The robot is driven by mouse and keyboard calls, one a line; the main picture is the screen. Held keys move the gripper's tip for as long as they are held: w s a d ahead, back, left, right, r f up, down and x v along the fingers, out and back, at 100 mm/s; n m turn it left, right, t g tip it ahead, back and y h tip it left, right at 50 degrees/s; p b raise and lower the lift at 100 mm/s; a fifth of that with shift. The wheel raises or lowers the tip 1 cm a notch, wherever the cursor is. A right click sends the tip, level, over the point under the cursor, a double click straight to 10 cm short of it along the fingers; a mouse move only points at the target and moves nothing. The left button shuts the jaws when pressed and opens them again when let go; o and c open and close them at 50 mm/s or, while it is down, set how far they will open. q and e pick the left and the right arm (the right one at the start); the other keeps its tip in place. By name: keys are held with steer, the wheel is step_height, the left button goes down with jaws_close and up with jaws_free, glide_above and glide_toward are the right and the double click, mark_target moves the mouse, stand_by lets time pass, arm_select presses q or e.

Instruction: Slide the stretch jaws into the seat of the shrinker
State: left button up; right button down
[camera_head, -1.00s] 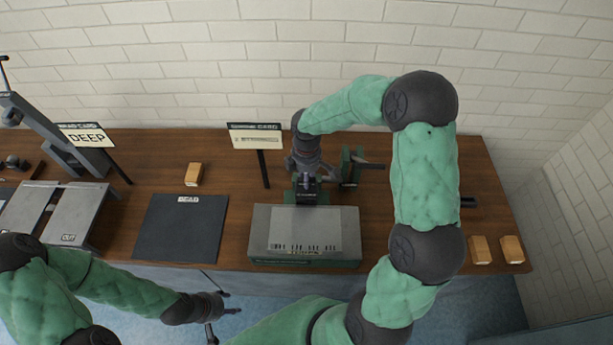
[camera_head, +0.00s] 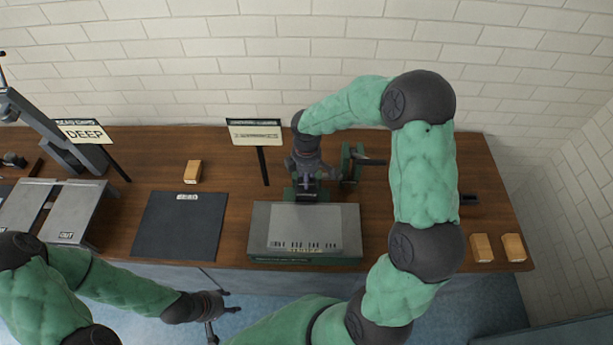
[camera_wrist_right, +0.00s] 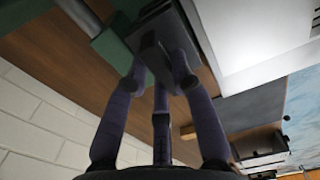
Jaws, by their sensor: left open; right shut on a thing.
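The green shrinker (camera_head: 346,170) stands on the bench at mid-right, with a dark lever reaching right. My right gripper (camera_head: 307,178) comes down from behind, just left of the lever, and is shut on the dark stretch jaws. In the right wrist view the fingers (camera_wrist_right: 158,75) close on the grey stretch jaws (camera_wrist_right: 163,38), close beside a green part of the shrinker (camera_wrist_right: 112,48). The fingers hide much of the contact, and I cannot tell whether the jaws sit in the seat. My left gripper (camera_head: 224,308) is open and empty, in front of the bench.
A sign on a post (camera_head: 256,135) is to the left. A dark mat (camera_head: 180,228), a small wooden block (camera_head: 193,172) and slanted grey trays (camera_head: 75,215) lie further left.

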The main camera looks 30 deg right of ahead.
steer(key=shift+w+f+b, duration=0.1)
steer(key=shift+f+b, duration=0.35)
steer(key=shift+f, duration=0.25)
steer(key=c, duration=1.1)
jaws_free()
steer(key=shift+o, duration=0.6)
step_height(320, 180, up, 12)
